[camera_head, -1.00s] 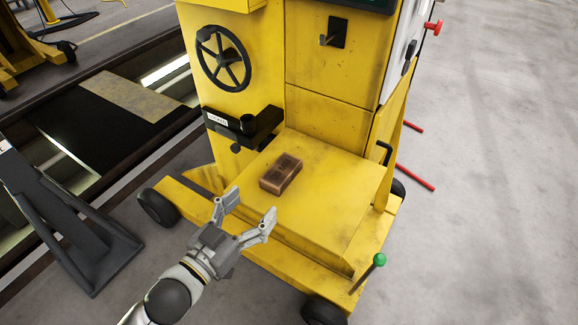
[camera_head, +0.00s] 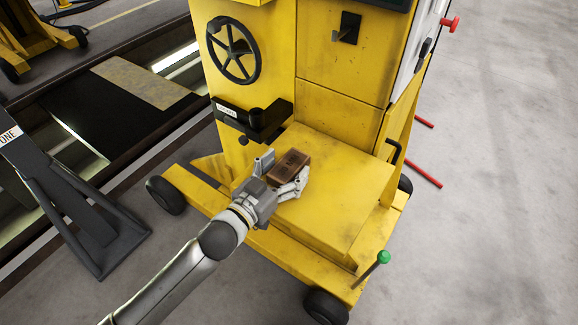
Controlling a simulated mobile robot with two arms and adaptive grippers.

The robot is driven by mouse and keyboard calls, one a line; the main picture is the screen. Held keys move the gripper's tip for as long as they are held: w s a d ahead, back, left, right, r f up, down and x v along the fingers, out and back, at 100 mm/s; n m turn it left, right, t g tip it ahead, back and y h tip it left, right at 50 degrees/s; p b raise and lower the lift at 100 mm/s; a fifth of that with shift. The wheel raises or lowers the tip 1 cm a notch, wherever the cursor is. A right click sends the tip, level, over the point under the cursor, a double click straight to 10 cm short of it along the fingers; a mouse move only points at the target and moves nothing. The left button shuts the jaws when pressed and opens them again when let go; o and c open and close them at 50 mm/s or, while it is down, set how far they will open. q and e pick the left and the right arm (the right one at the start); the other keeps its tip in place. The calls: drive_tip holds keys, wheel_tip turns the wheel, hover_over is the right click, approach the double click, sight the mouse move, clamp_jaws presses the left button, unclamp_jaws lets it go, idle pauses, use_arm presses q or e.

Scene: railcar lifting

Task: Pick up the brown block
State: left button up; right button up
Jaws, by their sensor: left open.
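The brown block (camera_head: 290,166) lies on the flat yellow top of the machine's low platform (camera_head: 340,200). My left gripper (camera_head: 282,172) comes in from the lower left and is open. Its two fingers reach to either side of the block's near end, one at the left and one at the right. The gripper hides part of the block's near end, and I cannot tell whether the fingers touch it. My right gripper is not in view.
Behind the block stands the yellow machine body with a black handwheel (camera_head: 233,50) and a black bracket (camera_head: 255,118). A green-knobbed lever (camera_head: 383,257) rises at the platform's front right. A dark grey stand (camera_head: 70,195) is at the left. Grey floor at the right is mostly clear.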

sight(285, 169)
use_arm(q)
drive_tip(key=shift+w+d, duration=0.15)
drive_tip(key=shift+w, duration=0.05)
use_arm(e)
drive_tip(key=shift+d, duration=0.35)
use_arm(q)
drive_tip(key=c, duration=1.2)
drive_tip(key=shift+o, duration=0.2)
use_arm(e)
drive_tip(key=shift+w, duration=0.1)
use_arm(q)
drive_tip(key=shift+r, duration=0.15)
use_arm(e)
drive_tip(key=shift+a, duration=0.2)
use_arm(q)
drive_tip(key=shift+s+r, duration=0.1)
drive_tip(key=shift+r, duration=0.05)
wheel_tip(285, 169, up, 6)
drive_tip(key=shift+r, duration=0.15)
drive_tip(key=f+b+v, duration=0.1)
drive_tip(key=b+v, duration=0.1)
drive_tip(key=v, duration=1.8)
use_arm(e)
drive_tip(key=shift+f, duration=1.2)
